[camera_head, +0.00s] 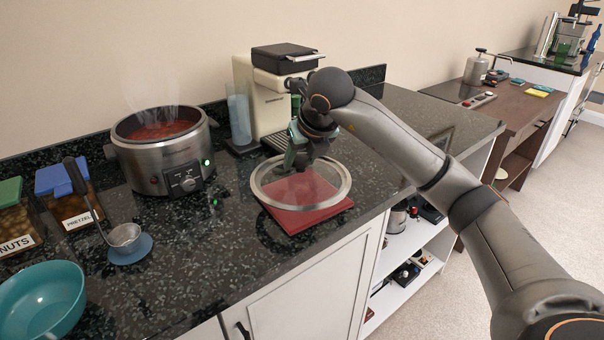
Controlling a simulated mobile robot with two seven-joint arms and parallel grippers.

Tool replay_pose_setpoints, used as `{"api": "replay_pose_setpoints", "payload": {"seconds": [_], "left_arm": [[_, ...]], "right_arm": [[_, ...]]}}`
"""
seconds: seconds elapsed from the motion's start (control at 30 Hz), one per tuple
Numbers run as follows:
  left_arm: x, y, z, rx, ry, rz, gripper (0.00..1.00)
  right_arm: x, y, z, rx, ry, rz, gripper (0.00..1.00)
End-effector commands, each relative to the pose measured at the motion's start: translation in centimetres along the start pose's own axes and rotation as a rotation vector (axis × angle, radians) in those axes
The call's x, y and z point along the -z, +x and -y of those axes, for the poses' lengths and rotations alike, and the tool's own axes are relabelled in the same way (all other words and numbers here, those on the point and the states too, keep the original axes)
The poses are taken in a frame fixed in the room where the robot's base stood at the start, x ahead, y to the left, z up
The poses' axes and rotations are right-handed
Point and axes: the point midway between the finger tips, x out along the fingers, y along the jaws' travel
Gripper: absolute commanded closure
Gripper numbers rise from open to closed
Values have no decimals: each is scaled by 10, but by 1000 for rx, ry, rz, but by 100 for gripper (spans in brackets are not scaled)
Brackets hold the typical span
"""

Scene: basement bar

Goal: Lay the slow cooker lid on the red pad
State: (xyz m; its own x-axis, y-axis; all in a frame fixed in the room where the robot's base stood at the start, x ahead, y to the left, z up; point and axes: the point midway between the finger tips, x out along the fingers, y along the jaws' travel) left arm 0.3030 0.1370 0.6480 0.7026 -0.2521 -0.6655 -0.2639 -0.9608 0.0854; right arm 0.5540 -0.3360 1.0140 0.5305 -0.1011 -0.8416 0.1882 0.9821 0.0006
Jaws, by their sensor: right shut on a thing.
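The slow cooker lid (339,194), a clear glass disc with a pale metal rim, is over the red pad (318,216) on the dark counter. The lid looks about level, and the pad shows through its glass. I cannot tell whether the lid touches the pad. My right gripper (303,165) is above the lid's middle, shut on its knob, which the fingers hide. The slow cooker (165,160) stands uncovered to the left, with red steaming food inside. My left gripper is not in view.
A cream coffee machine (268,100) and a clear tumbler stack (239,115) stand behind the lid. A ladle (124,236) on a blue rest, a teal bowl (42,300) and snack jars (68,195) occupy the left. The counter's front edge lies close to the pad.

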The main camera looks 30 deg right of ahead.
Motion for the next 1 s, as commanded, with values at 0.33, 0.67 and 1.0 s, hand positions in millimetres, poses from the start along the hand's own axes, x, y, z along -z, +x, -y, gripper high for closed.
{"api": "replay_pose_setpoints", "payload": {"seconds": [0.33,0.67,1.0], "left_arm": [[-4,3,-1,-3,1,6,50],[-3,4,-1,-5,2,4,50],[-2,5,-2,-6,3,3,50]], "right_arm": [[14,35,6,2,0,1,100],[16,38,5,0,0,4,100],[18,41,5,1,0,0,22]]}}
